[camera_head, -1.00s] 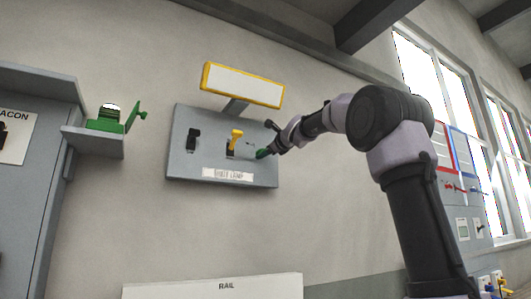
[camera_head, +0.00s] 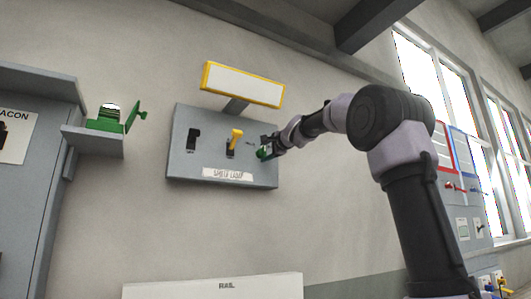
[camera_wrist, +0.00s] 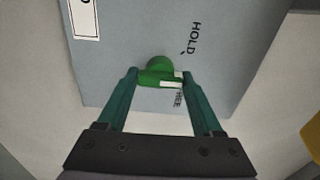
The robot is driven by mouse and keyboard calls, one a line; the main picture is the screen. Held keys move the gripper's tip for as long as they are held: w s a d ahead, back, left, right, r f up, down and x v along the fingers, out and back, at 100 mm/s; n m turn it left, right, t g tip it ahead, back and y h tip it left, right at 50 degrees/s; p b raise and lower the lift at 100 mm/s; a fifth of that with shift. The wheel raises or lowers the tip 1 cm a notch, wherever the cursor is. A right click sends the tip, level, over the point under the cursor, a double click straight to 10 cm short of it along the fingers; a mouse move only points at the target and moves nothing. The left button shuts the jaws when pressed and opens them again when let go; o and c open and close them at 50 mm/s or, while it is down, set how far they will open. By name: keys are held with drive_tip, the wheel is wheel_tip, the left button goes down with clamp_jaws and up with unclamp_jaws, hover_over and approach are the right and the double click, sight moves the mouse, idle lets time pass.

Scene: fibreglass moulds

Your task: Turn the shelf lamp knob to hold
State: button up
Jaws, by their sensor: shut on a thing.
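The green knob (camera_wrist: 160,74) is on the grey shelf lamp panel (camera_head: 185,165), at the panel's right side in the head view. In the wrist view my gripper (camera_wrist: 162,76) has its two teal fingers on either side of the knob, shut on it. The knob has a white mark on its right part. The word HOLD (camera_wrist: 194,38) is printed on the panel above and right of the knob. A second short word (camera_wrist: 178,98) lies just below the white mark. In the head view my gripper (camera_head: 266,149) partly hides the knob.
The panel also has a black switch (camera_head: 193,138) and a yellow switch (camera_head: 235,139) left of the knob. A yellow-framed lamp (camera_head: 243,86) juts out above. A shelf (camera_head: 95,142) with a green device stands left.

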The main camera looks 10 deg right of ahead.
drive_tip(key=n, duration=0.4)
drive_tip(key=shift+f+n, duration=0.15)
drive_tip(key=shift+n, duration=2.05)
drive_tip(key=o, duration=1.4)
drive_tip(key=shift+c, duration=0.2)
drive_tip(key=shift+s+d, duration=0.15)
drive_tip(key=shift+s, duration=0.15)
drive_tip(key=v, duration=1)
